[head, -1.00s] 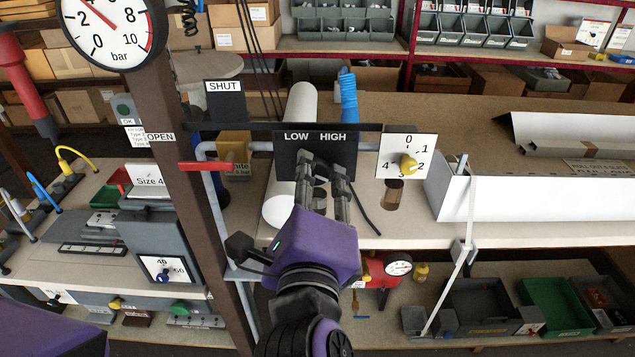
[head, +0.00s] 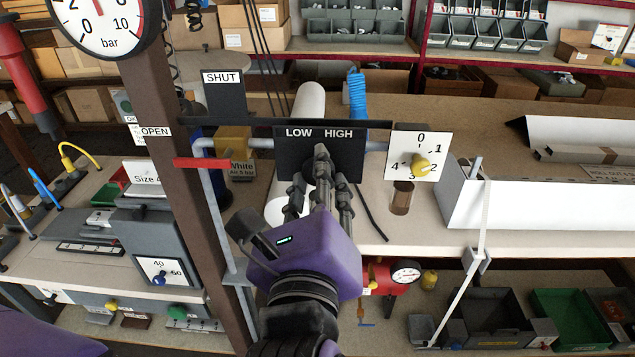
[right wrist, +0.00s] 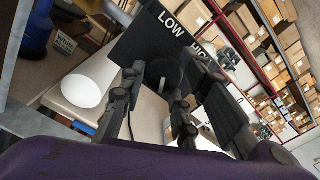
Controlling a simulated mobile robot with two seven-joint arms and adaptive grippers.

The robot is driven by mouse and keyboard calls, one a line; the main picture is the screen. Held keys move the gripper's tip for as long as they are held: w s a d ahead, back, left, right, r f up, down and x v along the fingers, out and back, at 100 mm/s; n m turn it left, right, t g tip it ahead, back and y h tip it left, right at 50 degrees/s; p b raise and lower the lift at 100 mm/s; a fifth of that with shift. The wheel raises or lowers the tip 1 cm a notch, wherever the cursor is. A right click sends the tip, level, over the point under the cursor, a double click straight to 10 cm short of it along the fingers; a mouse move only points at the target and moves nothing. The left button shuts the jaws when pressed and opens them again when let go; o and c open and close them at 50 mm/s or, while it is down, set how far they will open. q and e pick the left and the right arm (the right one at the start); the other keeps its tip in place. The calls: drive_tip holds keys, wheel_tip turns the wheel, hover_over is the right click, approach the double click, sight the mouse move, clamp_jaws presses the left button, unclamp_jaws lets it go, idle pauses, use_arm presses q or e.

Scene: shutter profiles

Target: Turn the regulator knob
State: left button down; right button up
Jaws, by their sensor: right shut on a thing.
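The black regulator panel (head: 350,165) marked LOW and HIGH stands upright above the bench; it also shows in the right wrist view (right wrist: 140,42). My right gripper (head: 319,175) is in front of the panel, its fingers shut around the dark round knob (right wrist: 164,74) below the lettering. The fingers hide the knob in the head view.
A white dial plate with a yellow knob (head: 421,163) is right of the panel. A red lever (head: 202,163) is on the left, between OPEN and SHUT signs, near a brown post (head: 180,190). A white channel (head: 545,212) lies on the bench at right.

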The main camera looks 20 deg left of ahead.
drive_tip(key=shift+a+f, duration=0.2)
drive_tip(key=shift+f, duration=0.3)
drive_tip(key=o, duration=1)
drive_tip(key=shift+s, duration=0.1)
drive_tip(key=shift+c, duration=0.2)
drive_tip(key=shift+a+r, duration=0.1)
drive_tip(key=shift+r, duration=0.2)
drive_tip(key=shift+r, duration=0.25)
wheel_tip(320, 180, up, 9)
drive_tip(key=shift+r, duration=0.2)
